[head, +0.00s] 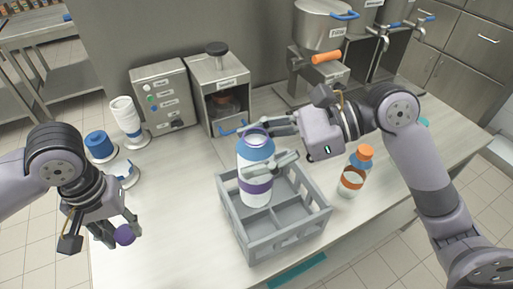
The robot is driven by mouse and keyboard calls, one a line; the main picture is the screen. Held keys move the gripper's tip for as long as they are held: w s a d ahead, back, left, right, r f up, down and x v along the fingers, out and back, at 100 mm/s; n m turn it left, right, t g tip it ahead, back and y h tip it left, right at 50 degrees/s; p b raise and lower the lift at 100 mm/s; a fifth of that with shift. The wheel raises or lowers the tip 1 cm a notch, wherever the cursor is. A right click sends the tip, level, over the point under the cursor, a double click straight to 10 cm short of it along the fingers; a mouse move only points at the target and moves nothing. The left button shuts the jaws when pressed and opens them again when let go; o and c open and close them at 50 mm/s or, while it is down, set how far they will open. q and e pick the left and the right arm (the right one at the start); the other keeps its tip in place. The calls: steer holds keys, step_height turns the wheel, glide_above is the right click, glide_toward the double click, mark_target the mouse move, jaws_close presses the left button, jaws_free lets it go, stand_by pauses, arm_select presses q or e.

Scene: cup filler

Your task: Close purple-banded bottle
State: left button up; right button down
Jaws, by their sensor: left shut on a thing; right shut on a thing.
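The purple-banded bottle (256,187) is white with a blue shoulder, a purple band low down and an uncapped purple-ringed neck at the top. It stands upright at the back left compartment of the grey crate (281,243); I cannot tell whether its base touches the crate floor. My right gripper (267,149) is shut on the bottle's upper part from the right. My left gripper (124,232) is shut on a round purple cap (124,235), held left of the crate and apart from the bottle. Part of the cap is hidden by the fingers.
An orange-capped bottle (353,178) stands right of the crate. A blue spool-like item (99,144) and a white roll (125,114) stand at the left. Grey machines (162,96) line the back. The counter left of the crate is mostly clear.

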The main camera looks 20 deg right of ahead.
arm_select(q)
steer(key=w+d+r, duration=0.4)
steer(key=d+r, duration=0.3)
step_height(320, 180, up, 21)
steer(key=n, duration=0.4)
glide_above(257, 127)
steer(key=shift+w, duration=0.1)
steer(key=shift+f, duration=0.1)
steer(key=shift+f, duration=2)
steer(key=shift+f, duration=0.85)
steer(key=shift+f, duration=0.55)
